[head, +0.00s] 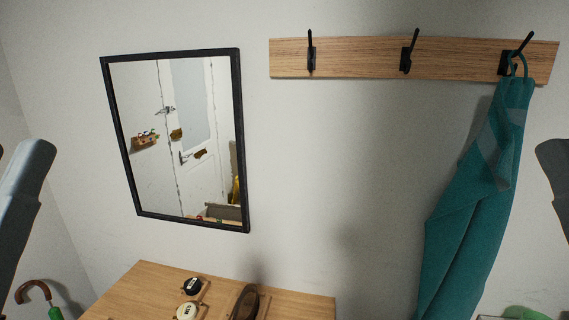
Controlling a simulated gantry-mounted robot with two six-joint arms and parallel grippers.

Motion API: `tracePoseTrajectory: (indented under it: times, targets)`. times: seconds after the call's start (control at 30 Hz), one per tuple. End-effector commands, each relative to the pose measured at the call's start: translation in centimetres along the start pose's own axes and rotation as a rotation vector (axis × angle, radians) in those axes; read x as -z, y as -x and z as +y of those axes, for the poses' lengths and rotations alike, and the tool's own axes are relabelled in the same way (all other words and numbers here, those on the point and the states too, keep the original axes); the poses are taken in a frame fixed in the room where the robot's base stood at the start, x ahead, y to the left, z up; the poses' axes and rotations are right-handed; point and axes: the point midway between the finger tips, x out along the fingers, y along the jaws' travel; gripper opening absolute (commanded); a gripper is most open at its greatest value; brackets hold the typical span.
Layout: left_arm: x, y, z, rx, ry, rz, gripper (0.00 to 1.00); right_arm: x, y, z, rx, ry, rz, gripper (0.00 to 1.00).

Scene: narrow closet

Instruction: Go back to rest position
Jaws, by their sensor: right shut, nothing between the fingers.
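Neither of my grippers shows in the head view. A dark grey part of my left arm rises at the left edge, and a dark part of my right arm shows at the right edge. Both are cut off by the frame, so no fingers are visible. A teal cloth (476,200) hangs by its loop from the right hook (515,55) of the wooden rack (358,58). No part of my arms touches it in this view.
The middle hook (407,52) and left hook (311,52) are bare. A black-framed mirror (243,150) hangs at left. An umbrella (35,288) stands lower left.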

Motion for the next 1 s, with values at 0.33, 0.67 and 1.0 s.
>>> tracePoseTrajectory:
  times: [0.33, 0.67, 1.0]
  targets:
    - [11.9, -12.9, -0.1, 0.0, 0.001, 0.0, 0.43, 11.9, -12.9, 0.1, 0.0, 0.0, 0.0, 0.0]
    - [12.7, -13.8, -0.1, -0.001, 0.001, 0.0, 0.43, 12.7, -13.8, 0.1, 0.0, 0.0, -0.001, 0.0]
    - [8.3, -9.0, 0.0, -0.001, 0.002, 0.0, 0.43, 8.3, -9.0, 0.0, 0.0, 0.0, -0.001, 0.0]
